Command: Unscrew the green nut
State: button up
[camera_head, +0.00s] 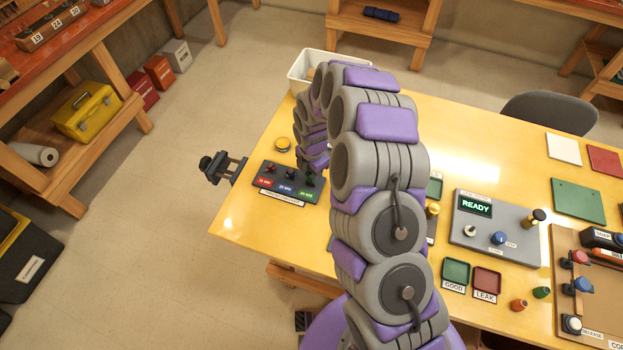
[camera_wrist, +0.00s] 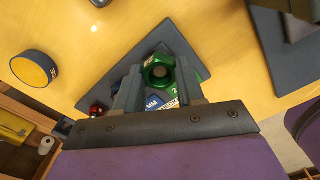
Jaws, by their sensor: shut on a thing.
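The green nut (camera_wrist: 160,70) sits around a stud with a grey tip on the dark fixture plate (camera_wrist: 106,72). My gripper (camera_wrist: 160,78) has one finger on each side of the nut and is shut on it. In the head view the fixture (camera_head: 264,181) lies at the table's left end, with red, blue and green labels along its front. My arm arches down to its right side, and the gripper is largely hidden there. A red nut (camera_wrist: 97,110) shows left of the fingers in the wrist view. A blue label (camera_wrist: 152,103) is partly covered by my gripper.
A round yellow-topped disc (camera_head: 282,145) stands behind the fixture. A dark clamp-like device (camera_head: 220,166) juts out past the table's left edge. A white bin (camera_head: 300,72) is at the far edge. A grey READY panel (camera_head: 470,235) and trays (camera_head: 456,270) lie to the right.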

jog(key=shift+r+p, duration=0.55)
jog(key=shift+r, duration=1.6)
